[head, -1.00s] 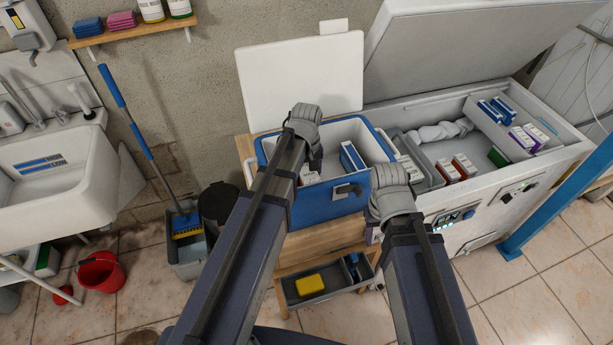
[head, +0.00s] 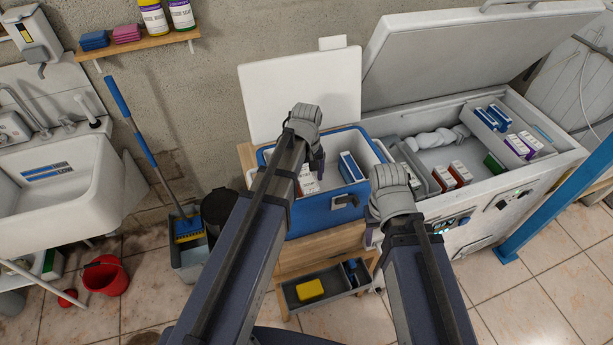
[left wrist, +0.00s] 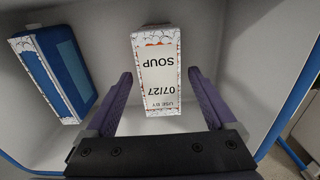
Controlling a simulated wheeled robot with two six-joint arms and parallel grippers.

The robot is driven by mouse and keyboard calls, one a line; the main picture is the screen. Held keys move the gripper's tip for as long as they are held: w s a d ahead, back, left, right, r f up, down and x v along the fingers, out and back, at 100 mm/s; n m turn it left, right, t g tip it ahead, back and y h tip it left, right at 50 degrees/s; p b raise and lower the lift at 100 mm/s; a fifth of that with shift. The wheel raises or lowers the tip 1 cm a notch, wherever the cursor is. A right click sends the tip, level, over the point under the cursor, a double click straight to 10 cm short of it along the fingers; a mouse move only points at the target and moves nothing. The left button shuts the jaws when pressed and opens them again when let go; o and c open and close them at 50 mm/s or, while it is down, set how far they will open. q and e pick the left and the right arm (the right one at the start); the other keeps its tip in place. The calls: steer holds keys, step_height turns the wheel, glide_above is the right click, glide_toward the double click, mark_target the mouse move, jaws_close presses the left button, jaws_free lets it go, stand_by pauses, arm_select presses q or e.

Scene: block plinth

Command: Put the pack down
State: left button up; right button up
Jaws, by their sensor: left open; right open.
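A white soup pack (left wrist: 158,75) with a printed top stands in the blue cool box (head: 330,222). In the left wrist view it sits between the two spread purple fingers of my left gripper (left wrist: 158,88), with gaps on both sides. In the head view, my left wrist and fingers (head: 318,165) are over the box and partly hide the white pack (head: 308,186). A blue pack (left wrist: 55,75) stands at the left in the wrist view. My right gripper (head: 371,234) is mostly hidden under its wrist, in front of the box's right end; nothing shows in it.
The cool box stands on a wooden bench (head: 290,262), its white lid (head: 300,90) raised behind. An open chest freezer (head: 545,170) with several packs is at right.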

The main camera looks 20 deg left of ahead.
arm_select(q)
step_height(320, 180, up, 8)
steer(key=p, duration=0.7)
arm_select(e)
step_height(320, 180, up, 8)
steer(key=shift+c, duration=0.3)
stand_by(0.3)
